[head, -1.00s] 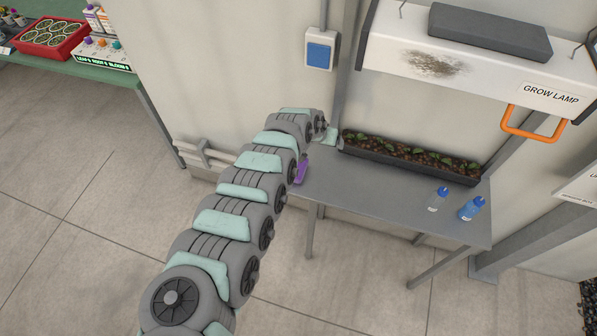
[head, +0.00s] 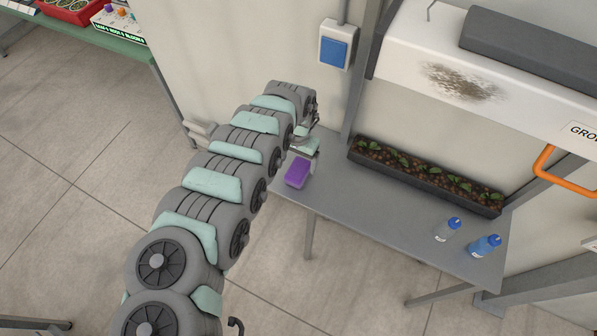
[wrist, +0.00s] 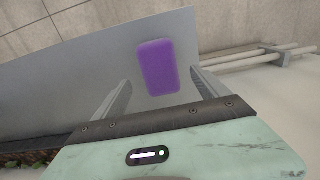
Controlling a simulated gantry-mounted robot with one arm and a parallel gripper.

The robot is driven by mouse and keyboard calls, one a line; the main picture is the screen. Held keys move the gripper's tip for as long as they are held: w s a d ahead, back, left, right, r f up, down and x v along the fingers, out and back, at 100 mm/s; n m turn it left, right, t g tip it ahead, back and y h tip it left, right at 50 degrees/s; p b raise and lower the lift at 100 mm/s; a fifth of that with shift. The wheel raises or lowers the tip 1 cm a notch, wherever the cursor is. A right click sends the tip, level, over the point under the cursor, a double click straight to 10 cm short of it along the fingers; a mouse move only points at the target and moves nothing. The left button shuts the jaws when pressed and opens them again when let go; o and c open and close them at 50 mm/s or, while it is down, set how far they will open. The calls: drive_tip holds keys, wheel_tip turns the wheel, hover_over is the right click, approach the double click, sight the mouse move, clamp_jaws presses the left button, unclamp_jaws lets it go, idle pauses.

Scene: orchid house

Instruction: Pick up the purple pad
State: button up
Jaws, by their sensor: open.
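The purple pad (head: 297,173) lies flat near the left end of the grey metal table (head: 390,222) in the head view. In the wrist view the pad (wrist: 157,67) shows whole, between and beyond the two fingers, with table around it. My gripper (wrist: 160,98) is open and empty. In the head view my gripper (head: 306,146) is partly hidden by my arm and sits just behind the pad, toward the wall. I cannot tell its exact height above the table.
A long dark planter (head: 425,175) with seedlings stands along the table's back edge. A grow lamp (head: 480,80) hangs above. The table's middle is clear. Wall pipes (wrist: 255,60) run beyond the table edge.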

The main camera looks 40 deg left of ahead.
sight(298, 169)
drive_tip(key=f, duration=0.4)
drive_tip(key=shift+d+f+b, duration=0.15)
drive_tip(key=shift+d+b, duration=0.05)
drive_tip(key=shift+b, duration=0.15)
drive_tip(key=shift+s+a+f, duration=0.1)
drive_tip(key=shift+a+f, duration=0.05)
drive_tip(key=shift+f, duration=0.4)
drive_tip(key=shift+c, duration=0.6)
drive_tip(key=c, duration=1.3)
